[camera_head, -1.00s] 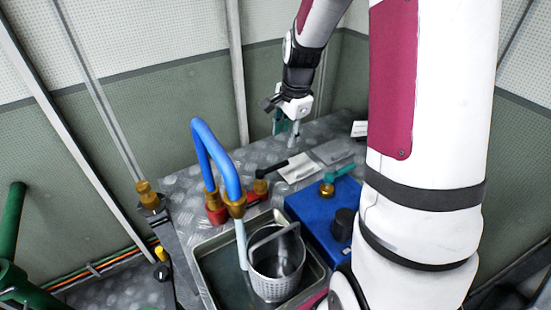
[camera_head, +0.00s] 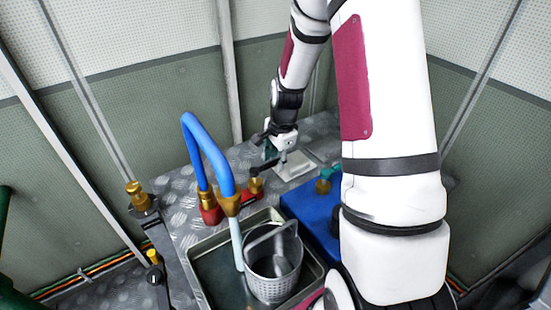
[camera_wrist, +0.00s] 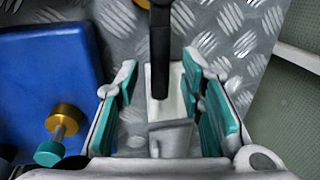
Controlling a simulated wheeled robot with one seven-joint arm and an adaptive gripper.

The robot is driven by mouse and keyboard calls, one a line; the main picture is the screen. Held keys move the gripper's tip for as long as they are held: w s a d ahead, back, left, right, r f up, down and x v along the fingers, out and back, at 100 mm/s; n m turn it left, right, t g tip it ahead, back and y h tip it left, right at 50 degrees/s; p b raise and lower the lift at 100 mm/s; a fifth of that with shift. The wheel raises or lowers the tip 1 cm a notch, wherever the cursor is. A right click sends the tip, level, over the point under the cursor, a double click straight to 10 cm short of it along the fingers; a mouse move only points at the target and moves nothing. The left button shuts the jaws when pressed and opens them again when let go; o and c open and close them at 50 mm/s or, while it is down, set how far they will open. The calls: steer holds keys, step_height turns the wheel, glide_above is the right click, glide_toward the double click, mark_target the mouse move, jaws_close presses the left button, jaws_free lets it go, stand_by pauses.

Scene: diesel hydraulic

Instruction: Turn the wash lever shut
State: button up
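The wash lever is a black handle (camera_wrist: 160,60) on a brass valve (camera_head: 256,186) with a red base, beside the blue hose (camera_head: 210,150). A pale stream (camera_head: 237,243) runs from the hose outlet down to the basket. My gripper (camera_head: 272,158) is low over the plate at the lever's free end. In the wrist view my gripper (camera_wrist: 165,105) is open, with teal pads on both sides of the black handle. Gaps show between handle and pads. The head view partly hides the handle behind the fingers.
A grey basket (camera_head: 273,277) stands in the metal sink (camera_head: 205,268). A blue box (camera_head: 312,222) with a brass and teal valve (camera_head: 325,184) is to the right, close to my gripper. A pale plate (camera_head: 296,167) lies on the tread-plate counter (camera_head: 178,190).

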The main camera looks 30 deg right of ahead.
jaws_close()
steer(key=shift+w, duration=0.1)
steer(key=w+a+n+g+y+p, duration=0.1)
steer(key=w+a+n, duration=0.5)
steer(key=n, duration=1.2)
steer(key=shift+w+a+g+y+p, duration=0.35)
steer(key=shift+w+g+y, duration=0.25)
steer(key=shift+w, duration=0.15)
